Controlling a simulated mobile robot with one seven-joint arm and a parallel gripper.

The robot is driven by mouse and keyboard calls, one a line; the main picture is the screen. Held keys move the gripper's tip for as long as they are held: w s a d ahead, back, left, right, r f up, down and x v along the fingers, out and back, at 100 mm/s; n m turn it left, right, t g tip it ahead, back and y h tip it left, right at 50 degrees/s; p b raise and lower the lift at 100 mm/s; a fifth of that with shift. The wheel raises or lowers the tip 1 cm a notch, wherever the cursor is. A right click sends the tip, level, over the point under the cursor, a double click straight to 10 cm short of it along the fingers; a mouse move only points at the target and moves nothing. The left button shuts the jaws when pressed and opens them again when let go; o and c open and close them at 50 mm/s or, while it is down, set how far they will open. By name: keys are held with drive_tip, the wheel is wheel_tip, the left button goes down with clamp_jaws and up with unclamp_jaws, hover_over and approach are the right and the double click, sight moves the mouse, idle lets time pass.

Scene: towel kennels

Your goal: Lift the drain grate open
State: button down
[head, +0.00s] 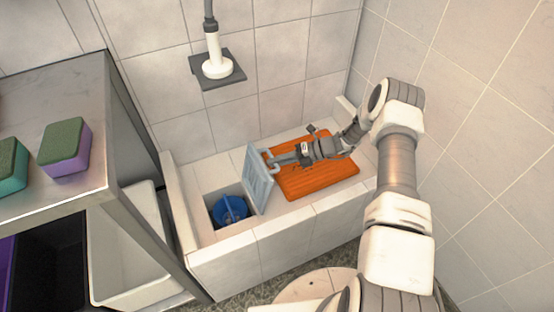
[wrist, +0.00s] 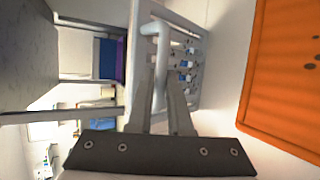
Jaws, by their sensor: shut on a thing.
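The drain grate (head: 259,180) is a light blue-grey slotted panel. It stands raised, close to upright, at the right edge of a square opening in the tiled basin. My gripper (head: 275,160) is shut on the grate's handle, on the side facing the orange mat. In the wrist view the two fingers of my gripper (wrist: 172,95) close on the bar handle (wrist: 172,32), with the slotted grate (wrist: 190,62) right behind. A blue round thing (head: 230,209) sits down in the opening. The exact finger contact is partly hidden in the head view.
An orange mat (head: 325,184) lies in the basin under my gripper; it shows in the wrist view (wrist: 285,80). A steel shelf (head: 85,185) with sponges (head: 67,147) stands left, above a white bin (head: 130,250). A white-and-grey wall fixture (head: 216,66) hangs behind. Tiled walls close off back and right.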

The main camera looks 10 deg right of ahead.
drive_tip(key=shift+s+a+f, duration=0.15)
drive_tip(key=shift+s+f, duration=0.2)
drive_tip(key=shift+f, duration=0.1)
drive_tip(key=c, duration=0.9)
unclamp_jaws()
drive_tip(key=shift+o, duration=0.3)
drive_tip(key=shift+w+r, duration=0.2)
drive_tip(key=p+v, duration=0.3)
drive_tip(key=v, duration=1.4)
drive_tip(key=shift+r+p, duration=0.15)
drive_tip(key=shift+p, duration=0.2)
